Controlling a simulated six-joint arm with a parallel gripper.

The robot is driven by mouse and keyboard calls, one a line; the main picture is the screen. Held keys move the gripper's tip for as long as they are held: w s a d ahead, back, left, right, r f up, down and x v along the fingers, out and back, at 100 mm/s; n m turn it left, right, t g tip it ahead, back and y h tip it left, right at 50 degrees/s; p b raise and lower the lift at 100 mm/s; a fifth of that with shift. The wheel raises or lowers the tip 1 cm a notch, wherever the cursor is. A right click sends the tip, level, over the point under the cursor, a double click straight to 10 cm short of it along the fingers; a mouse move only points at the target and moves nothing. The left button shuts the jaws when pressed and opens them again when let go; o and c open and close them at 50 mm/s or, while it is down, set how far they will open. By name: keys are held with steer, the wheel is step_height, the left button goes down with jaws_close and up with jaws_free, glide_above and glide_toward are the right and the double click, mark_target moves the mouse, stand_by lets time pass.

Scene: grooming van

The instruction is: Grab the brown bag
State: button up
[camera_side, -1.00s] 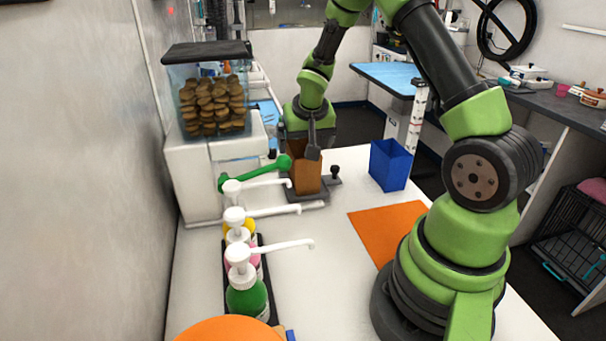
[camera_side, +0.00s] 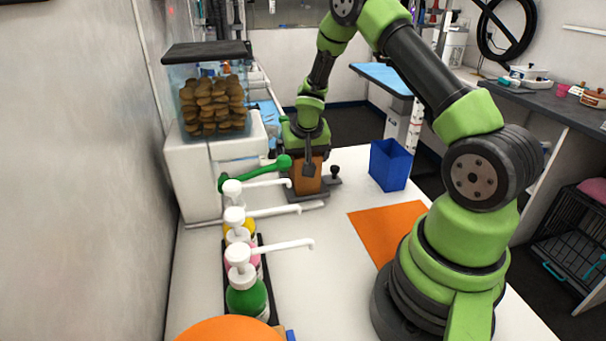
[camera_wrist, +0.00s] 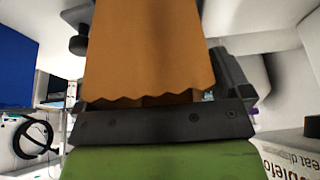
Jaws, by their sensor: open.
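The other finger is mostly hidden there. I cannot tell whether the fingers touch the bag.
The treat dispenser (camera_side: 213,105) with its green lever (camera_side: 255,172) stands close on the left. White-spouted pump bottles (camera_side: 246,290) line the table nearer the camera. A blue open box (camera_side: 390,165) and an orange mat (camera_side: 384,230) lie to the right.

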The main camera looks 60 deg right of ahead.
steer(key=c, duration=1)
